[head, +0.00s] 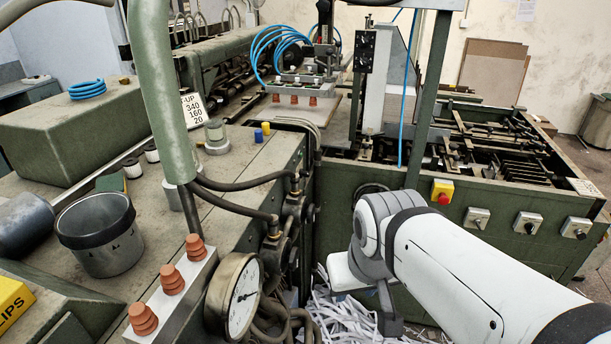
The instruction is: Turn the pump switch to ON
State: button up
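A row of three rotary switches sits on the green front panel of the machine: a left switch (477,218), a middle switch (527,223) and a right switch (576,228). My white arm reaches in from the lower right, below and in front of the panel. A dark grey part at its end, seemingly my gripper (389,312), hangs low over paper scraps, apart from the switches. Its fingers cannot be made out.
A red button on a yellow box (442,192) is left of the switches. A green post (428,100) rises beside it. A pressure gauge (235,296), hoses and a strip with orange suction cups (171,279) stand at left. Shredded paper (345,318) lies below.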

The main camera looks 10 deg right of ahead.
aim_at(302, 173)
jog(key=z, duration=0.2)
jog(key=k, duration=0.2)
jog(key=u, duration=2.05)
jog(key=k, duration=0.75)
jog(key=z, duration=1.55)
jog(key=i, duration=1.45)
